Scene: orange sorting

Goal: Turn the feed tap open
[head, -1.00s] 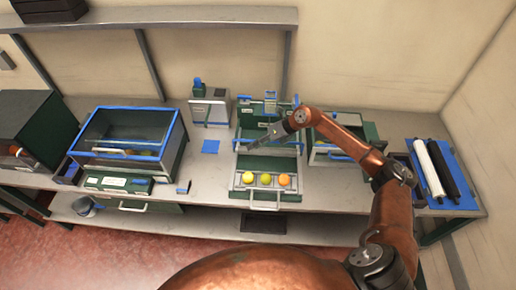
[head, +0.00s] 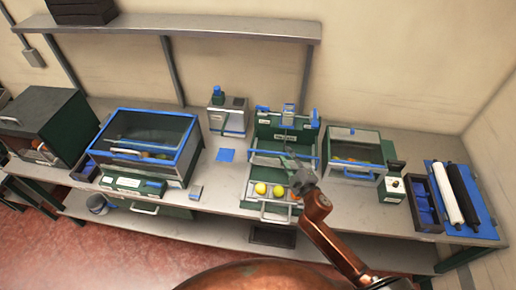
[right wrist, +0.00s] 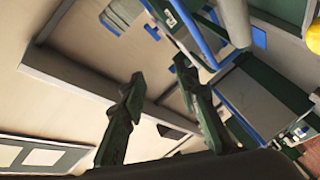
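The green feed machine (head: 277,128) stands at the back middle of the bench, with small blue fittings along its top. A blue piece at its upper right (head: 315,118) looks like a tap handle, but it is too small to be sure or to tell its setting. My right gripper (head: 288,160) is over the front of this machine, below and apart from the top fittings in the head view. In the right wrist view its two fingers (right wrist: 158,75) are spread with nothing between them. My left gripper is not in view.
A blue-framed glass box (head: 150,112) stands left and a lidded green box (head: 352,133) right. Rollers (head: 452,195) lie at the far right.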

